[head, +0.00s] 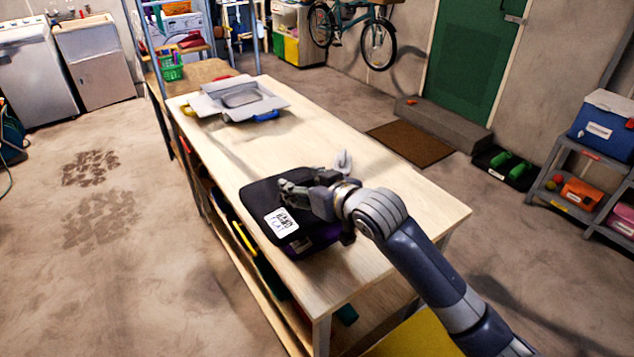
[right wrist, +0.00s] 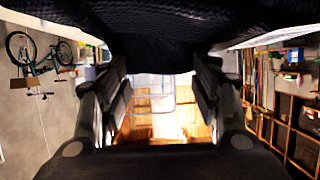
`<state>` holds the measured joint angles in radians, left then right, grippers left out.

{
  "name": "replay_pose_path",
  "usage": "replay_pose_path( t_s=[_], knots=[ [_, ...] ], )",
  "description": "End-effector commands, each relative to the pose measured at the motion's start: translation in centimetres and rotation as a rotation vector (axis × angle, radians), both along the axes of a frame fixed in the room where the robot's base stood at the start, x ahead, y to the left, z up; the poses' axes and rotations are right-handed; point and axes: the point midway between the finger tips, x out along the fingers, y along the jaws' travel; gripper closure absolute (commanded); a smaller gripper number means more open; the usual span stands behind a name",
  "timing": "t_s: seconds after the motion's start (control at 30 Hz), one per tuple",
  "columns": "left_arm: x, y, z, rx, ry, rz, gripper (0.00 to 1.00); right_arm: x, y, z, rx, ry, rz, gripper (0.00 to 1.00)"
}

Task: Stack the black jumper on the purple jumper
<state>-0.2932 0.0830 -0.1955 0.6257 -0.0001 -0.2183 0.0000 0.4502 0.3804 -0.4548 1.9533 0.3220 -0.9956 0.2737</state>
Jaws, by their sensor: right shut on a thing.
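The black jumper (head: 262,201) is a folded dark bundle with a white printed label, near the front left edge of the wooden table. It lies over the purple jumper (head: 319,239), of which a strip shows below it. My right gripper (head: 290,193) is at the black jumper's right side and shut on it. In the right wrist view the black jumper's dark knit (right wrist: 155,35) fills the top between the fingers (right wrist: 155,100). Whether the black jumper rests fully on the purple one is hard to tell. My left gripper is not in view.
Shelves with a blue cooler (head: 604,125) stand at the right.

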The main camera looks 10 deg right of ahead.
Motion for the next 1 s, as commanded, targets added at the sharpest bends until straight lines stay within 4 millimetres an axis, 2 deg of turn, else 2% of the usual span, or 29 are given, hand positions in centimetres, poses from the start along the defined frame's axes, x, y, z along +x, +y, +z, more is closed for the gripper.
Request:
replay_pose_path(
  t_s=[0.03,0.13,0.43,0.5,0.63,1.0],
  knots=[
    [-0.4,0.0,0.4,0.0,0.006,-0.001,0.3,1.0,-1.0,0.3,0.001,-0.004,-0.005,0.98],
    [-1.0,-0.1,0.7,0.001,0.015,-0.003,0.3,2.6,-2.2,0.1,0.001,-0.005,-0.003,0.98],
    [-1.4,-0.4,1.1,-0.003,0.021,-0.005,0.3,4.8,-4.1,-0.2,0.001,-0.005,-0.003,0.98],
    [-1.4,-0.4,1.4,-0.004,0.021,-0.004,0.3,4.6,-3.8,-1.7,0.003,0.001,0.0,0.98],
    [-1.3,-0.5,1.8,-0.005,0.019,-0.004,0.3,4.6,-3.8,-3.3,0.003,-0.002,-0.001,0.98],
    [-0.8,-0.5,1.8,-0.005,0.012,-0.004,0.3,4.6,-3.7,-3.9,0.002,-0.006,0.0,0.98]
  ],
)
